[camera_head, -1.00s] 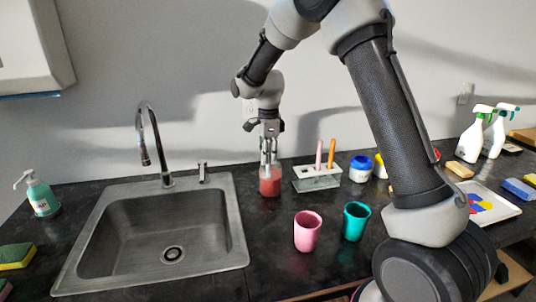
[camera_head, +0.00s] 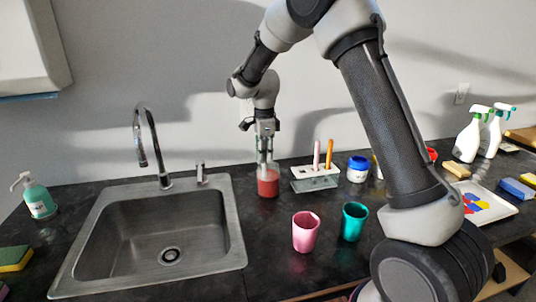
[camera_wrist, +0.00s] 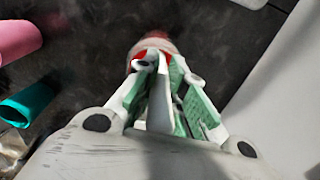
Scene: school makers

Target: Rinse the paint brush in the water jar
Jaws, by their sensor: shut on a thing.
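The water jar (camera_head: 268,187) stands on the dark counter just right of the sink, full of reddish water. My gripper (camera_head: 266,163) points down right over it, with its fingertips at or just inside the mouth. In the wrist view my gripper (camera_wrist: 158,62) is closed on a thin, pale thing between its green-padded fingers, which I take to be the paint brush (camera_wrist: 163,98). Its bristle end is hidden by the fingers and the jar. The jar's red rim (camera_wrist: 152,42) shows just beyond the fingertips. I cannot tell how deep the brush reaches.
A white rack (camera_head: 316,181) with a pink and an orange handle stands right of the jar. A pink cup (camera_head: 305,233) and a teal cup (camera_head: 353,222) stand in front. The sink (camera_head: 160,240) and faucet (camera_head: 146,145) are to the left. A blue-lidded pot (camera_head: 358,169) sits farther right.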

